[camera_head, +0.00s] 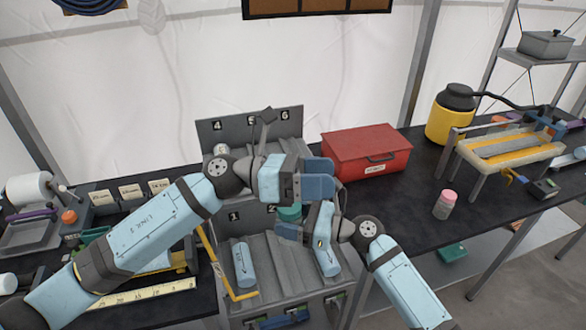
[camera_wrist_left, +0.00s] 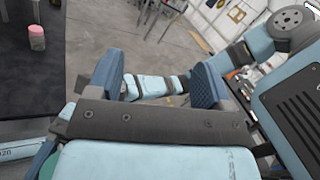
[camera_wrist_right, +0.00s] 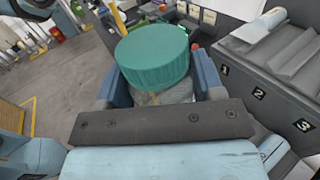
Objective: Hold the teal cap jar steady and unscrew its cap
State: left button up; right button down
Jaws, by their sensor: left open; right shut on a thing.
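The teal cap jar shows in the right wrist view, with its wide ribbed teal cap (camera_wrist_right: 153,55) on top of a pale, clear-looking body (camera_wrist_right: 165,96). My right gripper (camera_wrist_right: 160,84) is shut on the jar body just below the cap. In the head view the cap (camera_head: 290,213) is partly hidden by my grippers, and the jar body is not visible. My left gripper (camera_head: 324,177) is open and empty, above and a little right of the cap in the head view. Its two blue fingers stand wide apart in the left wrist view (camera_wrist_left: 156,80), with nothing between them.
A numbered grey rack (camera_head: 248,128) stands behind and below my grippers. A red box (camera_head: 366,153) is right of it. A pink-capped jar (camera_head: 444,205) and a yellow canister (camera_head: 451,118) stand on the dark bench. The bench between red box and pink-capped jar is clear.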

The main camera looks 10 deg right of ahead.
pick_arm(q)
jog(key=w+a+f+m+t+y, duration=0.1)
jog(key=w+m+y, duration=0.1)
jog(key=m+y, duration=0.3)
jog(key=w+f+m+t+y, duration=0.1)
jog(key=w+m+y, duration=0.1)
jog(key=m+y, duration=0.3)
jog(key=w+a+f+m+t+y, duration=0.1)
jog(key=w+f+m+y, duration=0.1)
jog(key=m+y, duration=0.4)
jog(key=shift+a+f+t+y, duration=0.1)
jog(key=shift+a+t+y, duration=0.2)
jog(key=shift+a, duration=0.05)
jog(key=shift+w+a+r+m+t+y, duration=0.2)
jog(key=shift+w+a+m+t+y, duration=0.15)
jog(key=shift+m+y, duration=0.3)
jog(key=shift+a+f, duration=0.1)
jog(key=shift+f, duration=0.1)
notch_tip(320, 180, down, 7)
jog(key=shift+f, duration=0.2)
jog(key=c, duration=0.9)
